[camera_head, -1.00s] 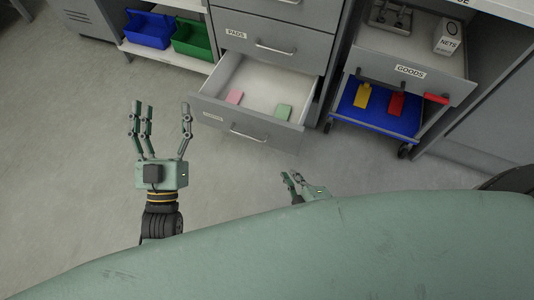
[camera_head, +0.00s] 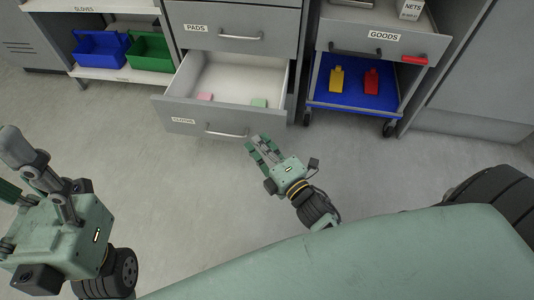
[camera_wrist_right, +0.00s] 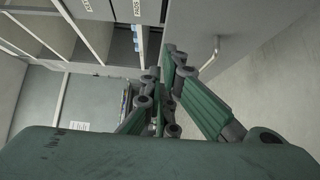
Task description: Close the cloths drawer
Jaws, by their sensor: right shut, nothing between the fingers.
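The cloths drawer (camera_head: 190,124) is pulled out below the pads drawer, with its label at the front left and a bar handle (camera_head: 227,132). In the right wrist view, the shut fingers (camera_wrist_right: 172,62) are beside a grey panel with a bar handle (camera_wrist_right: 212,54). My left gripper (camera_head: 40,165) is at the left, open, away from the drawer.
The pads drawer (camera_head: 205,38) above is shut. Blue bin (camera_head: 100,50) and green bin (camera_head: 148,52) stand on a shelf at left. Floor in front is clear.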

